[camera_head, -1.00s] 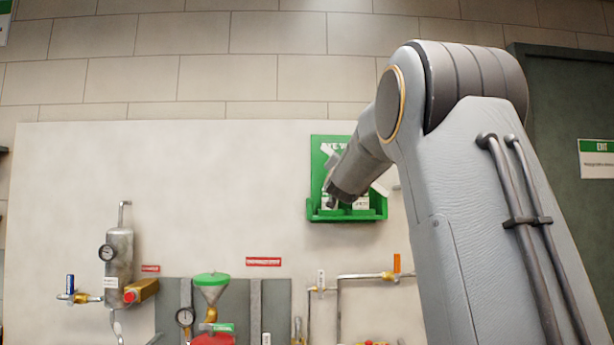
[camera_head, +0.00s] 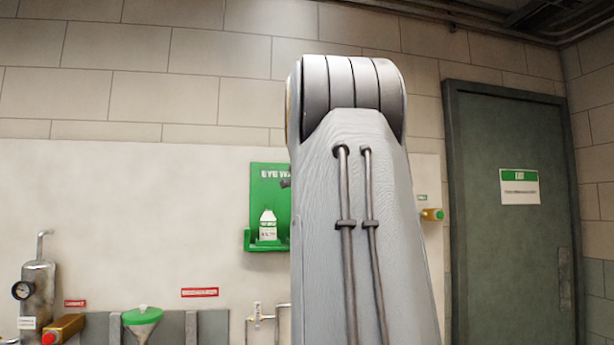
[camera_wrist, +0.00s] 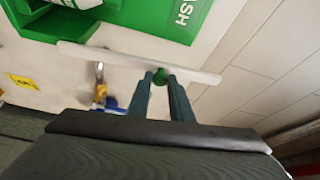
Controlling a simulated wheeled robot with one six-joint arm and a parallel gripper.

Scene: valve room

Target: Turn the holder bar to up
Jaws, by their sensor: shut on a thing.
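The holder bar (camera_wrist: 205,76) is a long white strip that lies across the wrist view, tilted a little, in front of the green eye wash board (camera_wrist: 122,14). My gripper (camera_wrist: 161,77) is at the bar's green middle piece, with its two dark fingers shut on the bar. In the head view the green eye wash board (camera_head: 284,172) holds a white bottle (camera_head: 268,228) on its shelf. My arm hides the bar and nearly all of my gripper there.
A grey door (camera_head: 518,265) with an exit sign (camera_head: 519,187) stands at the right. A grey tank (camera_head: 38,285) with a gauge and a green-topped funnel (camera_head: 142,317) are at the lower left. A yellow label (camera_wrist: 22,82) shows in the wrist view.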

